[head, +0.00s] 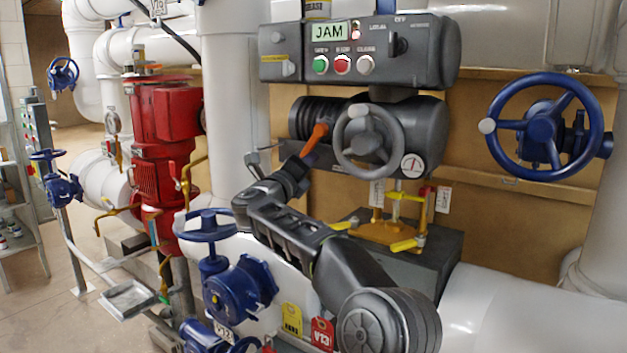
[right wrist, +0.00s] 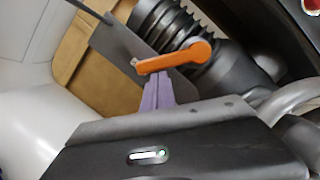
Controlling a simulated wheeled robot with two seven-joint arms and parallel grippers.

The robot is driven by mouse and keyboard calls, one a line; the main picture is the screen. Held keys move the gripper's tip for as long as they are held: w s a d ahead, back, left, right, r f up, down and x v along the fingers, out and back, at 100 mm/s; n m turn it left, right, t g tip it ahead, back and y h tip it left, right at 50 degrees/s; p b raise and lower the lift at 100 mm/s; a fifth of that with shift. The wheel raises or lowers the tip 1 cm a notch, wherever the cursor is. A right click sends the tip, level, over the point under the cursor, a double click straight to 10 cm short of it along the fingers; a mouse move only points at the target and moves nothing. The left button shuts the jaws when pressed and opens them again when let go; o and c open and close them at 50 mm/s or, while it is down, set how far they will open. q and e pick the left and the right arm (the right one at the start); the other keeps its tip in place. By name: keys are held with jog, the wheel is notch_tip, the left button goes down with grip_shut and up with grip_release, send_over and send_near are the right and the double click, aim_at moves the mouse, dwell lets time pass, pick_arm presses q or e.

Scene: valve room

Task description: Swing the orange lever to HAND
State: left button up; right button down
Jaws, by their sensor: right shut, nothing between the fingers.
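The orange lever (head: 316,138) sits on the dark ribbed actuator (head: 308,117), left of its grey handwheel (head: 368,140). In the head view it slants down to the left. In the right wrist view the orange lever (right wrist: 172,57) lies nearly level, its round hub at the right. My right gripper (head: 304,163) is at the lever's lower end. Its purple fingers (right wrist: 158,78) are shut with nothing between them. Their tips are right beside the lever's free end; I cannot tell whether they touch. I cannot read a HAND mark. My left gripper is out of view.
The control box (head: 360,55) above shows JAM on a green display (head: 329,32). A grey plate (right wrist: 115,52) stands beside the lever. A blue handwheel (head: 545,127) is at the right. Blue valves (head: 240,290) and a red pump (head: 165,110) crowd the left.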

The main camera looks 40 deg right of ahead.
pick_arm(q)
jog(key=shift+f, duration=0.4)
pick_arm(e)
jog(key=shift+w+a+r+m, duration=0.15)
jog(key=shift+w+r+m, duration=0.05)
jog(key=shift+w+m, duration=0.3)
jog(key=shift+w+a+r+m, duration=0.1)
jog(key=shift+w+r+m, duration=0.05)
jog(key=shift+w+m, duration=0.3)
jog(key=shift+s, duration=0.1)
